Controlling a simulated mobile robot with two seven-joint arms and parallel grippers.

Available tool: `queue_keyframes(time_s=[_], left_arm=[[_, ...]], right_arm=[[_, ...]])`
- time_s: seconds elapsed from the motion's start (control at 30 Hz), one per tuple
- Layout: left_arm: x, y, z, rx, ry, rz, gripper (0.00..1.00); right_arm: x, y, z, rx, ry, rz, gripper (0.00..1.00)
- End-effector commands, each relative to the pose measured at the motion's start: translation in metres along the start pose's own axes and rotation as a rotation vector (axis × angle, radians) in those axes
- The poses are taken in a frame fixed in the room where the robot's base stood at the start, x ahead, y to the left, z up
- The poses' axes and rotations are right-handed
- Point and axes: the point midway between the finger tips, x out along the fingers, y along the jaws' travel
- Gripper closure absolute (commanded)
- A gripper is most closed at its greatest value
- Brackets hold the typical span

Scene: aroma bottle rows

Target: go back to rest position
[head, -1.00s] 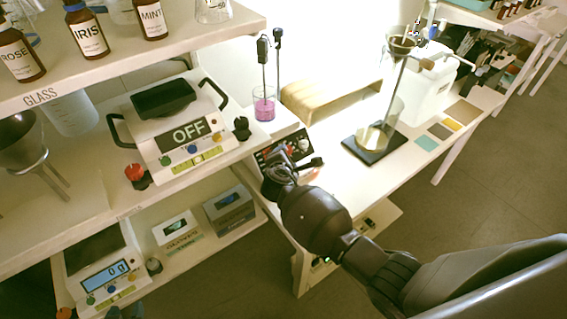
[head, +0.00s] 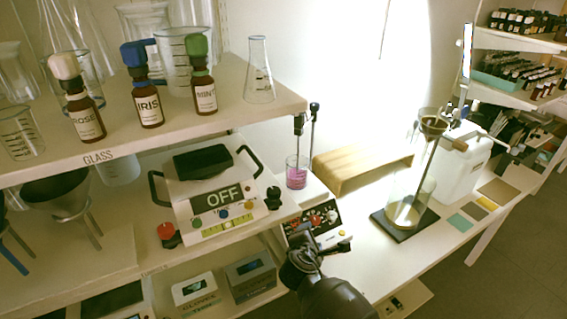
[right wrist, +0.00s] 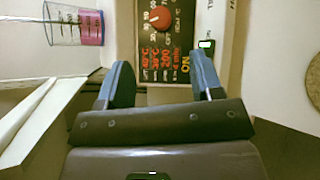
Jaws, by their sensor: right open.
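My right gripper (right wrist: 160,85) is open and empty in the right wrist view, its two blue-grey fingers apart. They point at a dark control panel (right wrist: 165,45) with a red knob and glowing red digits. In the head view the right gripper (head: 308,238) is just in front of that panel (head: 318,218), beside the white table; contact cannot be told. My left gripper is not in view.
Bottles labelled ROSE (head: 86,120), IRIS (head: 149,105) and MINT (head: 205,95) stand on the upper shelf. A beaker of pink liquid (head: 296,178) stands behind the panel. A glass column on a stand (head: 405,215) is to the right.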

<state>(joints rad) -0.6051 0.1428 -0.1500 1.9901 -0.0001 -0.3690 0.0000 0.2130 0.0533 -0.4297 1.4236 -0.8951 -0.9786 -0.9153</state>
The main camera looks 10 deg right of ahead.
Motion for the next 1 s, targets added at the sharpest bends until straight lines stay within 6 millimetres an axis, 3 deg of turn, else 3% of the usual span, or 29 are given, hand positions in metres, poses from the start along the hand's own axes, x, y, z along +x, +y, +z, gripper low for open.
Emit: queue_keyframes(time_s=[0.17, 0.47, 0.7, 1.0], left_arm=[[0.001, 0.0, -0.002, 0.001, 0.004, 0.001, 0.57], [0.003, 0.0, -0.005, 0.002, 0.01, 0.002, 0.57], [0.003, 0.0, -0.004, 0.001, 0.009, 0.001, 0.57], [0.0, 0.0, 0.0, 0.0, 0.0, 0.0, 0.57]], right_arm=[[-0.003, -0.02, 0.001, 0.08, 0.037, -0.025, 0.4], [-0.044, -0.124, 0.019, 0.668, 0.221, -0.171, 0.4], [-0.096, -0.186, 0.057, 1.216, 0.295, -0.262, 0.4], [-0.152, -0.223, 0.111, 1.738, 0.316, -0.296, 0.4]])
